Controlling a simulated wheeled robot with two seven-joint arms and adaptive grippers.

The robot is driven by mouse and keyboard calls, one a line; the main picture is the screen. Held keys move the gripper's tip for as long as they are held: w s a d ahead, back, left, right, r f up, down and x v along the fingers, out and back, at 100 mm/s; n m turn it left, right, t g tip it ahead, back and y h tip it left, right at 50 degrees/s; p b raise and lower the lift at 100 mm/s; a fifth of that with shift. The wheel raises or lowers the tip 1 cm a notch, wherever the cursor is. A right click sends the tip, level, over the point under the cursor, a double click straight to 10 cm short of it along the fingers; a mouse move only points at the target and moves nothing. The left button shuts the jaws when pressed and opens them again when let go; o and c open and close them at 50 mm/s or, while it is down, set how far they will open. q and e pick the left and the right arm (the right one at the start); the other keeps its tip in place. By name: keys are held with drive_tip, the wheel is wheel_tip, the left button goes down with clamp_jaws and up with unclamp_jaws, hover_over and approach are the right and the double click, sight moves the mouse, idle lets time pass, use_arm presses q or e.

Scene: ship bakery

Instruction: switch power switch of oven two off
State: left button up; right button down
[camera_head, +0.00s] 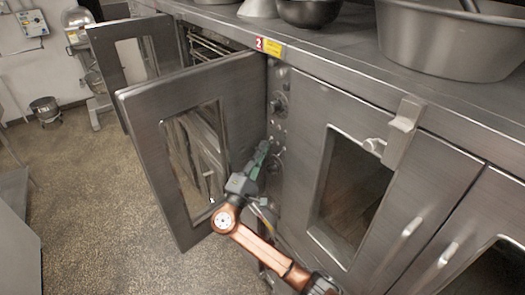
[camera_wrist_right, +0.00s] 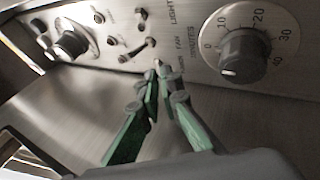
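Oven two is marked by a red "2" label (camera_head: 261,44) on the counter edge. Its narrow metal control panel (camera_head: 279,125) stands beside an open windowed door (camera_head: 150,105). In the right wrist view the panel carries toggle switches, one (camera_wrist_right: 138,50) close to my fingertips, and a minutes dial (camera_wrist_right: 243,53) on the right. Another knob (camera_wrist_right: 72,42) is on the left. The word POWER is not readable, so I cannot tell which toggle is the power switch. My right gripper (camera_head: 263,148), also in the wrist view (camera_wrist_right: 155,72), has its green fingertips together just below the toggles, empty. My left gripper is out of view.
The open door stands just left of my right gripper. A closed windowed door (camera_head: 303,190) with a bracket-like latch (camera_head: 403,128) is on the right. Metal bowls (camera_head: 440,40) sit on the counter above. The floor (camera_head: 90,220) at left is clear.

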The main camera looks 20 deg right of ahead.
drive_tip(key=c, duration=2.2)
unclamp_jaws()
drive_tip(key=shift+o, duration=0.2)
drive_tip(key=v, duration=1.2)
drive_tip(key=shift+s, duration=0.1)
